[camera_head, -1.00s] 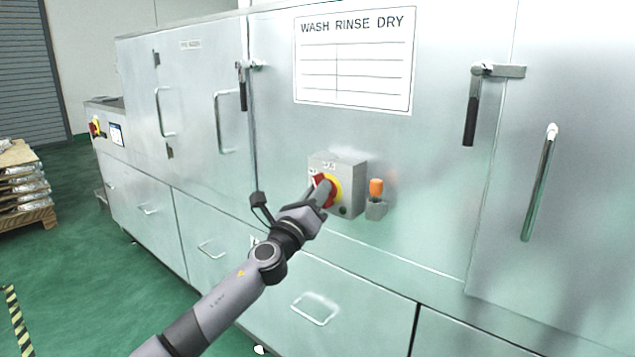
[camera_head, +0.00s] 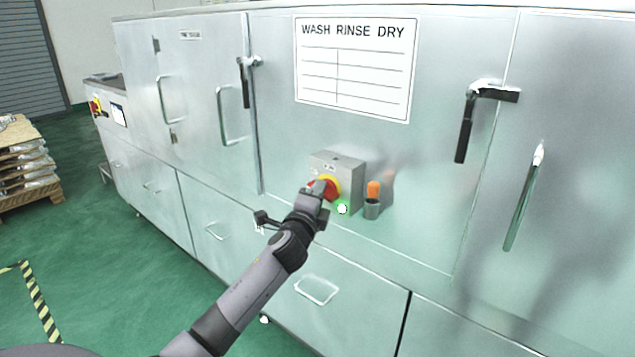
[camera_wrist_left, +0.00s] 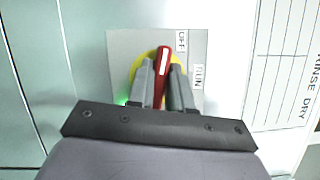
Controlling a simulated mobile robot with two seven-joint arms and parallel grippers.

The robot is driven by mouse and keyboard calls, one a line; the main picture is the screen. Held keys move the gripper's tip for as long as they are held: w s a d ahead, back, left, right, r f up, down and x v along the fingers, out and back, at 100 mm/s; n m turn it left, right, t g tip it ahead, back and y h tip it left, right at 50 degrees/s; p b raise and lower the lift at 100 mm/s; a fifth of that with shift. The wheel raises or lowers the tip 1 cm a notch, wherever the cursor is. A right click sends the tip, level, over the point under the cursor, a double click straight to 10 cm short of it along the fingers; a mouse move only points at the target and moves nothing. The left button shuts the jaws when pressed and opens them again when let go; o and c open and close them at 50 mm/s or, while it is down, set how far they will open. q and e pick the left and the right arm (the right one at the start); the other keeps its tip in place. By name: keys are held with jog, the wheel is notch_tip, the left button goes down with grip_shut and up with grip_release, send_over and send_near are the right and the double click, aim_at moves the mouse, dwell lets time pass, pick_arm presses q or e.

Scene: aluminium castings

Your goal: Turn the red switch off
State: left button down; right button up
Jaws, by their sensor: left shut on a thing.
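The red switch (camera_head: 332,192) sits on a yellow disc on the front of a grey box (camera_head: 349,172) on the metal cabinet. My left gripper (camera_head: 319,187) is at it and partly hides it in the head view. In the left wrist view, the red handle (camera_wrist_left: 162,72) stands between the two fingers of my left gripper (camera_wrist_left: 160,78), which is shut on it. The handle's upper end there is beside the OFF label (camera_wrist_left: 182,41); the RUN label (camera_wrist_left: 198,75) is lower right. My right gripper is not in view.
Door handles (camera_head: 466,130) and a drawer handle (camera_head: 316,289) jut from the cabinet (camera_head: 430,220). A loaded pallet (camera_head: 30,206) stands at left. Green floor is clear between.

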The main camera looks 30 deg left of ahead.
pick_arm(q)
jog(key=shift+n+g+p, duration=0.3)
jog(key=shift+n+p, duration=0.7)
jog(key=shift+n, duration=0.1)
jog(key=shift+f, duration=0.1)
jog(key=c, duration=1.1)
grip_release()
jog(key=shift+v, duration=3.55)
